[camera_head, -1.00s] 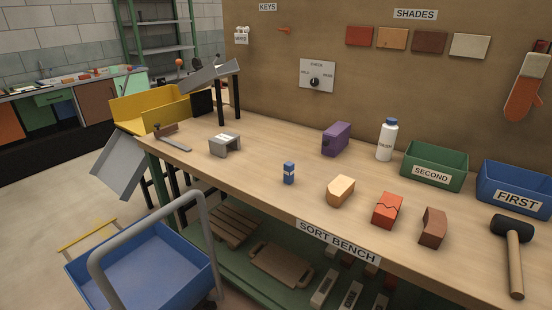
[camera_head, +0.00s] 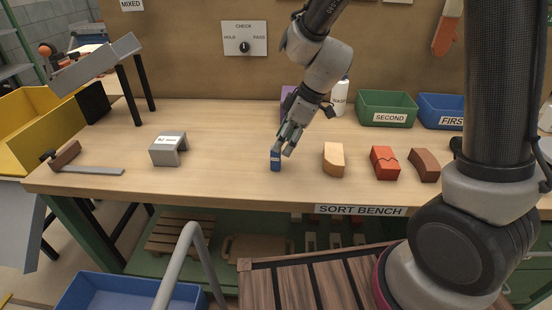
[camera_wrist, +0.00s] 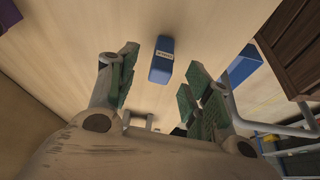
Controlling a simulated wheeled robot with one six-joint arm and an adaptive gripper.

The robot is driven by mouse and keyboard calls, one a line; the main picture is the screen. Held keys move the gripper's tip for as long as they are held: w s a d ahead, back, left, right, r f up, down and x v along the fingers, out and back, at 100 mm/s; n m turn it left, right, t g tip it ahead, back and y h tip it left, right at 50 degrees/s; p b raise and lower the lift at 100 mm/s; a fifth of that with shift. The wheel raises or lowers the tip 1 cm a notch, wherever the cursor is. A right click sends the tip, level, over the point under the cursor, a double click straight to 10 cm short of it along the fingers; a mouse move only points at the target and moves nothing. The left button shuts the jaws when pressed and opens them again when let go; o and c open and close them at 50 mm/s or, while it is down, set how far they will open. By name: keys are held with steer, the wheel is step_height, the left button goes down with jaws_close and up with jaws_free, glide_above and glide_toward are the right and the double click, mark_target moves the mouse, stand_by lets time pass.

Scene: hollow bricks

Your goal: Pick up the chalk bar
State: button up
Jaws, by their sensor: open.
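The chalk bar appears to be the small blue block (camera_head: 275,161) with a pale label, standing upright on the bench (camera_head: 225,185) near its middle. In the wrist view the blue block (camera_wrist: 160,68) lies ahead between the two green-padded fingers; its label is too small to read surely. My gripper (camera_head: 284,147) is open, pointing down just above and right of the block in the head view. The fingers show a gap on both sides of the block in the wrist view. Whether a fingertip touches it, I cannot tell.
A grey bridge-shaped block (camera_head: 168,150) stands to the left. A tan block (camera_head: 333,159), a red cracked block (camera_head: 385,162) and a brown block (camera_head: 424,165) stand to the right. Behind are a white bottle (camera_head: 340,98), a partly hidden purple block (camera_head: 287,101) and a green bin (camera_head: 386,108).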

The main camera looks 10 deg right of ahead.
mark_target(271, 158)
steer(key=x, duration=0.4)
steer(key=a+x, duration=0.1)
steer(key=x, duration=0.3)
steer(key=shift+r, duration=0.3)
steer(key=shift+c, duration=0.2)
jaws_close()
step_height(271, 158, up, 10)
